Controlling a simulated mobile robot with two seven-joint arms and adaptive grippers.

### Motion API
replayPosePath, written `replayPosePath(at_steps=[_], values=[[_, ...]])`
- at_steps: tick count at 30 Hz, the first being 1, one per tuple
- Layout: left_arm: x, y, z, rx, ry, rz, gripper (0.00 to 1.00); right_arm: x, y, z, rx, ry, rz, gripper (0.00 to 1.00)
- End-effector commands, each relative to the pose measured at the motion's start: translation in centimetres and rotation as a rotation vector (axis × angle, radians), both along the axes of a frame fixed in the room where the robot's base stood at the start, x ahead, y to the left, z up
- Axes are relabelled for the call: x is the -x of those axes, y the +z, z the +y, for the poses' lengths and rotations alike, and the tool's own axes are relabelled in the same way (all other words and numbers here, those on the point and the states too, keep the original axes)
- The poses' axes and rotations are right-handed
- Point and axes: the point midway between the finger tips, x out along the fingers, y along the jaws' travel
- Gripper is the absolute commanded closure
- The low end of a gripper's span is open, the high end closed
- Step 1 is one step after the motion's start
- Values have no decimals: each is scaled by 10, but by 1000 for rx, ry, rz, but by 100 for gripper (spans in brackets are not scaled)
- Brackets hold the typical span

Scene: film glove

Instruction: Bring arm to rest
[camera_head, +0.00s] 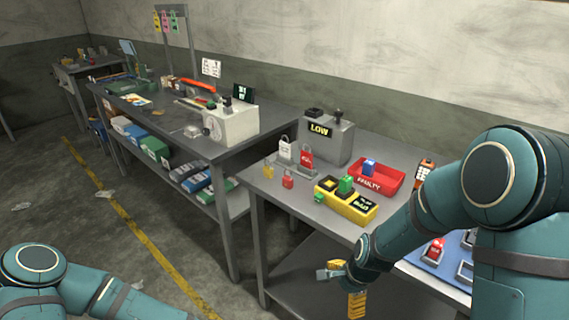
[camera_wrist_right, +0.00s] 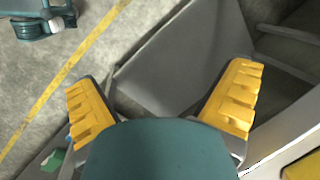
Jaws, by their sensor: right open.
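My right arm (camera_head: 450,195) reaches in from the right of the head view, in front of the right-hand table. Its gripper (camera_head: 343,285) hangs at that table's front edge, with yellow finger pads. In the right wrist view the gripper (camera_wrist_right: 163,98) has its two yellow fingers spread wide. Nothing is between them; grey floor and table metal show behind. My left arm (camera_head: 80,285) lies low at the left of the head view, and its gripper is outside the picture.
The right-hand table (camera_head: 262,205) holds a red tray (camera_head: 392,187), a yellow block holder (camera_head: 352,208), a grey LOW box (camera_head: 335,140), padlock-like pieces (camera_head: 306,160) and a blue mat (camera_head: 425,262). A longer bench (camera_head: 170,125) stands left. Open floor (camera_head: 60,200) with a yellow line lies further left.

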Motion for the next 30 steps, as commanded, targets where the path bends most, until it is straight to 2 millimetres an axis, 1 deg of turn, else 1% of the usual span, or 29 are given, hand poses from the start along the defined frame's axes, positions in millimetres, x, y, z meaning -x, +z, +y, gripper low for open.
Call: replayPosePath(at_steps=[1,3,5,6,9,12,15,20,30], values=[[11,-10,3,-87,-84,-45,100,15,-20,1,13,100,1,0],[24,-24,13,-203,-200,-110,100,34,-42,5,29,262,-23,0],[32,-33,23,-300,-300,-168,100,51,-59,9,37,400,-44,0],[35,-38,32,-363,-366,-207,100,62,-69,13,39,490,-62,0],[40,-44,54,-505,-520,-299,100,89,-88,23,39,697,-112,0],[41,-46,74,-617,-645,-371,100,110,-99,32,35,863,-167,0],[39,-45,88,-694,-733,-422,100,125,-104,40,33,978,-214,0],[38,-43,99,-745,-795,-455,100,134,-107,46,34,1061,-254,0],[38,-43,99,-747,-799,-458,100,134,-106,46,36,1068,-257,0]])
